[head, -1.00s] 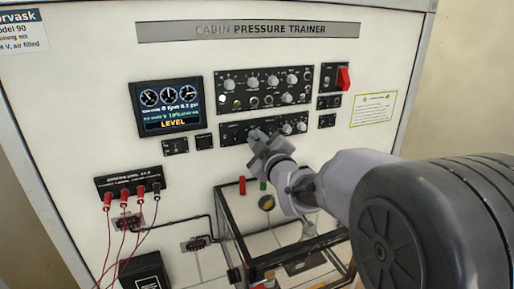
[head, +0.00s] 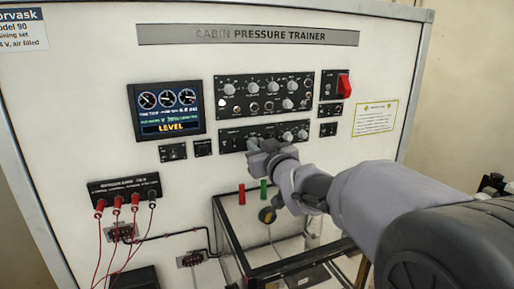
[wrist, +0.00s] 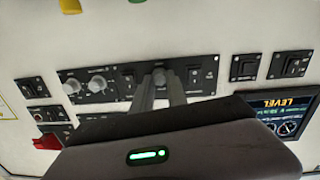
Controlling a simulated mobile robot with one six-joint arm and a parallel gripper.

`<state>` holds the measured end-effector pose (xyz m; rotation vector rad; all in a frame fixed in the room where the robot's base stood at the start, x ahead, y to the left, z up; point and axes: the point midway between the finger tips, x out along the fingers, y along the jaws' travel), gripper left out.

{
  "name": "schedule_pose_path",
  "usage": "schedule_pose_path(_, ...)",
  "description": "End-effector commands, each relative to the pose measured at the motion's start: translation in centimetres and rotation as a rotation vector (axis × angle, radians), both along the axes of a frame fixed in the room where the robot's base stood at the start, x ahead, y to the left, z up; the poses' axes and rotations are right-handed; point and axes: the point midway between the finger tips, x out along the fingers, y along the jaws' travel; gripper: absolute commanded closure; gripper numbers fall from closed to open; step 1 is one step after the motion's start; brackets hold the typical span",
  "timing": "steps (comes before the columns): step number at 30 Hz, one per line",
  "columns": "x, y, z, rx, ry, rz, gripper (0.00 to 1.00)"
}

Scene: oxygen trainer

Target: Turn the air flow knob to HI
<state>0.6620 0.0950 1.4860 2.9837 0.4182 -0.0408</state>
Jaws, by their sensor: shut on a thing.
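The lower black knob panel (head: 232,138) sits mid-board, below a larger panel of knobs and switches. My gripper (head: 258,149) is at its left-middle part and covers that part in the head view. In the wrist view, where the board appears upside down, my gripper's fingertips (wrist: 162,88) are closed on a round grey knob (wrist: 160,76) of the panel (wrist: 205,74). The knob's label and pointer are too small or hidden to read, so I cannot tell its setting. Two other light grey knobs (wrist: 84,84) on the same panel are free of the gripper.
A display (head: 166,109) reading LEVEL is left of the panels. A red switch guard (head: 344,86) stands out at upper right. Below are a framed clear box (head: 232,250), red and green posts (head: 263,190) and red-wired plugs (head: 118,204).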

Motion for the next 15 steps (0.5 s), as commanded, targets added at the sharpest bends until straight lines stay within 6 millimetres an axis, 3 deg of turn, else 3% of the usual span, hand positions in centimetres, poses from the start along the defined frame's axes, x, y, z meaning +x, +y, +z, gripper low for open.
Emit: schedule_pose_path(15,0.01,-0.01,0.06,0.03,0.009,0.0,1.0)
